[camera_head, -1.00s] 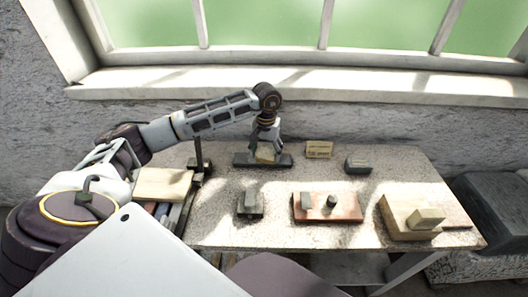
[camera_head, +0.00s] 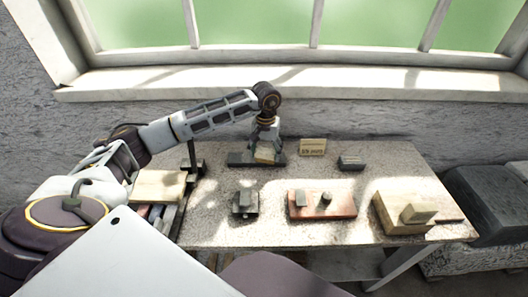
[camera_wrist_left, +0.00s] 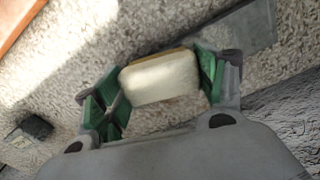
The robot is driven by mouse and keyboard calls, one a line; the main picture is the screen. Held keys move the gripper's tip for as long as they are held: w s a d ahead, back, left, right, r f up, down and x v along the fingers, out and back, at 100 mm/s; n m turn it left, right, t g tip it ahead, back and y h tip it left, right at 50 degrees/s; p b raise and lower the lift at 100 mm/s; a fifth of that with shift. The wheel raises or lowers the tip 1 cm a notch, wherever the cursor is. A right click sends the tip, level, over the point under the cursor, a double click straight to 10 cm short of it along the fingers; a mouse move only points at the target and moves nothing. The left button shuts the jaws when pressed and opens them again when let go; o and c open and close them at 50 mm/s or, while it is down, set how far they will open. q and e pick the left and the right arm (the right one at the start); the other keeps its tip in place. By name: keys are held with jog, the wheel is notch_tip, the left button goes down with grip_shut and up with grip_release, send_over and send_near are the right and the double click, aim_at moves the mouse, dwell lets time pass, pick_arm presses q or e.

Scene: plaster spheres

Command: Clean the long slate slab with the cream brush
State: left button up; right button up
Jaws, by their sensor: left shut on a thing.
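The long slate slab (camera_head: 240,159) is a dark, flat strip lying at the back of the table. My left gripper (camera_head: 266,146) comes down over the right part of the slab and is shut on the cream brush (camera_head: 265,156). The brush is low over the slab; whether it touches is hard to tell. In the left wrist view, the pale brush block (camera_wrist_left: 160,78) sits between the green-padded fingers (camera_wrist_left: 158,92), with the grey slab (camera_wrist_left: 240,35) reaching out behind it. My right gripper is out of view.
A small sign (camera_head: 313,147) and a dark block (camera_head: 351,163) stand right of the slab. Nearer are a dark piece (camera_head: 245,204), a reddish board (camera_head: 343,210) with dark pieces, and a cream block stack (camera_head: 392,218). A pale block (camera_head: 158,186) lies left.

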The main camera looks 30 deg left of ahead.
pick_arm(q)
jog(key=shift+s+a, duration=0.1)
jog(key=shift+a, duration=0.1)
jog(key=shift+s+a, duration=0.25)
jog(key=shift+a, duration=0.6)
jog(key=shift+a+b, duration=0.15)
jog(key=shift+b, duration=0.15)
jog(key=shift+s+a, duration=0.35)
jog(key=shift+a, duration=0.55)
jog(key=shift+d+r, duration=0.1)
jog(key=shift+d, duration=0.05)
jog(key=shift+w+d+r+p, duration=0.15)
jog(key=shift+w+d+r, duration=0.05)
jog(key=shift+d+r, duration=0.2)
jog(key=shift+w+d+r+p, duration=0.15)
jog(key=shift+d+r, duration=0.1)
jog(key=shift+d, duration=0.25)
jog(key=shift+w, duration=0.15)
